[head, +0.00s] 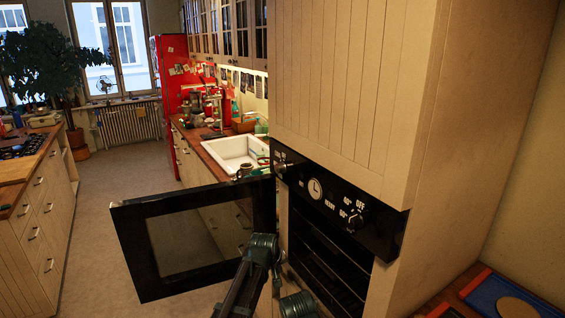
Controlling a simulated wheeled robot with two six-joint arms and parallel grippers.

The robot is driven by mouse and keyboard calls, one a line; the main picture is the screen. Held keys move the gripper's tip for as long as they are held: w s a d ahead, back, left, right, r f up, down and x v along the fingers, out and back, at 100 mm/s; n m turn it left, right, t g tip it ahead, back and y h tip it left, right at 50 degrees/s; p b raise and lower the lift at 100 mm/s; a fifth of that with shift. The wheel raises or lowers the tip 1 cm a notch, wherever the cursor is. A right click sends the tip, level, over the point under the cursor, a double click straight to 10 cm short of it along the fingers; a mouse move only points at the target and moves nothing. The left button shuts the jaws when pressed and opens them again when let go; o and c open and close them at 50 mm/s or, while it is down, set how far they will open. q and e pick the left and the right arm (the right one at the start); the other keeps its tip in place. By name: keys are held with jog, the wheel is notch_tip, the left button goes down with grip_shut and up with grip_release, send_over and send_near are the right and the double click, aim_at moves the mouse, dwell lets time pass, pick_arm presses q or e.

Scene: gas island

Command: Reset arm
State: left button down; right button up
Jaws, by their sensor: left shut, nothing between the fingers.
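My left arm reaches up from the bottom edge in front of the oven. My left gripper (277,284) is shut and empty at the near side of the oven opening, partly hidden by my own arm links. The black oven door (140,240) with its dark glass stands open, swung out to the left. The oven (335,262) shows a dark inside with racks. Its control panel (335,202) has a round clock and knobs. I do not see my right gripper.
The tall beige cabinet (345,90) holds the oven. Behind the door, a counter carries a white sink (235,151). A red fridge (170,75) stands farther back. A wooden-topped island (38,215) is at the left. The floor (120,185) between is clear. A blue-edged tray (490,292) lies at the lower right.

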pick_arm(q)
jog(key=s+a+f+m+g+y, duration=0.1)
jog(key=s+a+g, duration=0.1)
jog(key=s+a, duration=0.5)
jog(key=s+a+f+m+g, duration=0.15)
jog(key=s+a, duration=0.25)
jog(key=s, duration=0.6)
jog(key=s+a+f+m+g+y, duration=0.1)
jog(key=s+a+g, duration=0.1)
jog(key=s+a, duration=0.5)
jog(key=s+d+f+m+y+b, duration=0.1)
jog(key=s+d+m+b, duration=0.1)
jog(key=s+d+m, duration=0.2)
jog(key=s+d, duration=0.3)
jog(key=d, duration=0.5)
jog(key=shift+d+f, duration=0.15)
jog(key=shift+d, duration=0.2)
jog(key=shift+a+g, duration=0.1)
jog(key=shift+g, duration=0.15)
